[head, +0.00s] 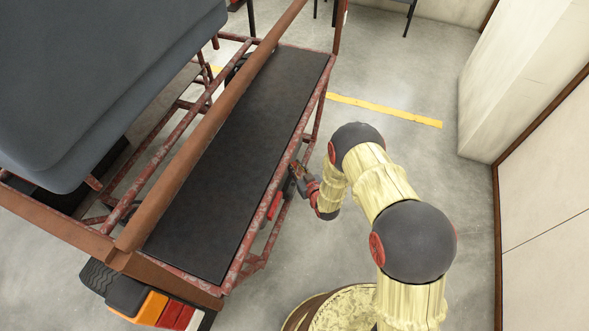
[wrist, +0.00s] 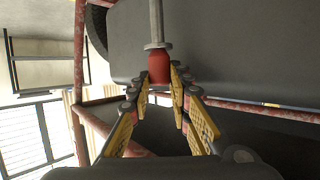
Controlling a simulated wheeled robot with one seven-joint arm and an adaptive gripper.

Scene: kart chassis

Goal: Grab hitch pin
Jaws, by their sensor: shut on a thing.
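The hitch pin (wrist: 159,66) shows in the wrist view as a red grip with a pale grey collar and a shaft running up out of the frame. My gripper (wrist: 157,86) has its two yellow-padded fingers on either side of the lower end of the red grip and is shut on it. In the head view my gripper (head: 299,178) is at the right side of the kart chassis, beside the rusty red frame tube. The pin is too small and covered there to make out clearly. The far end of its shaft is out of view.
The kart chassis has a black flat panel (head: 235,165) within rusty tubes (head: 185,150) and a dark grey seat (head: 85,75) at the left. An orange and red tail light (head: 165,309) is at the lower left. Clear concrete floor (head: 395,140) lies to the right, before a pale cabinet (head: 515,85).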

